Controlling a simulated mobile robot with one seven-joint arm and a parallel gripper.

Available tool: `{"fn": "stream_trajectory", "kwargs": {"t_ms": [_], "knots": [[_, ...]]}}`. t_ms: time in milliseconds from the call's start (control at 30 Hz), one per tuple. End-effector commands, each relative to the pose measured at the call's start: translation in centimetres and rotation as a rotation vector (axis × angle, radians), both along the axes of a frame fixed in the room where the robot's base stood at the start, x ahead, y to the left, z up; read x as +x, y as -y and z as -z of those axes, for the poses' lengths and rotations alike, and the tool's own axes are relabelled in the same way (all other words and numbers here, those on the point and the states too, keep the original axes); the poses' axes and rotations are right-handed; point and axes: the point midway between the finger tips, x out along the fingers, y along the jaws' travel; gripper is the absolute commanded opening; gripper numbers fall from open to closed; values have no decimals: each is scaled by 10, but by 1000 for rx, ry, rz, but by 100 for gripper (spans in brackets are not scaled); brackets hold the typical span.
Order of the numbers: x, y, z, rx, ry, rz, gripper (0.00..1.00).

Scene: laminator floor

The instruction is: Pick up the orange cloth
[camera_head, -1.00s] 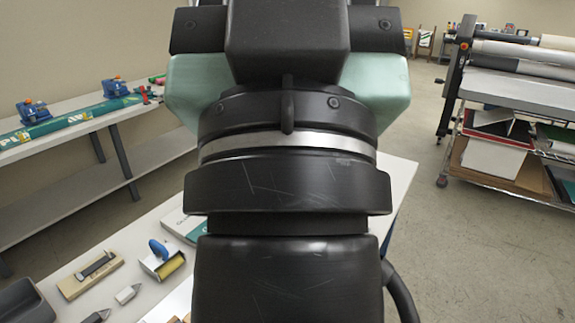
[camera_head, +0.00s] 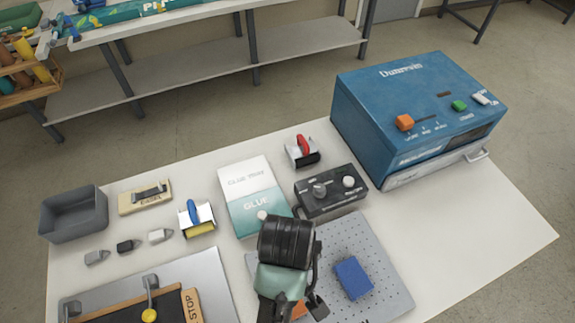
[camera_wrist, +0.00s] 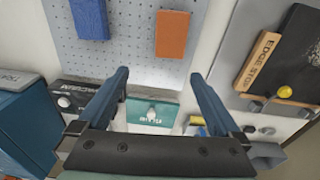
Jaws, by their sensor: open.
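The orange cloth (camera_wrist: 172,33) is a flat orange rectangle on the grey perforated mat (camera_wrist: 135,45), upper middle of the wrist view. In the head view only a small orange part (camera_head: 299,310) shows beside my gripper; my arm hides the rest. My gripper (camera_wrist: 159,74) is open and empty, with its two fingers spread wide. In the wrist view its fingertips point towards the cloth and appear apart from it. In the head view my gripper is over the mat's left part, and its fingertips are hard to make out.
A blue block or cloth (camera_head: 353,278) lies on the mat to the right. Behind are a glue box (camera_head: 253,190), a black control box (camera_head: 330,193) and a large blue machine (camera_head: 420,115). A stop board (camera_head: 191,308) lies left. The table's front right (camera_head: 490,225) is clear.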

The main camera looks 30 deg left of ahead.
Motion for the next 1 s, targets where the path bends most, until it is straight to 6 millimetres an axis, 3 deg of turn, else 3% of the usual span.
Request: {"fn": "stream_trajectory", "kwargs": {"t_ms": [67,167,433,733,1000], "knots": [[-17,3,7,-24,-64,-29,100],[-24,5,23,-33,-90,-39,100],[-23,4,69,-32,-86,-37,100],[-23,5,92,-31,-84,-35,100],[-24,6,127,-31,-83,-35,100]]}}
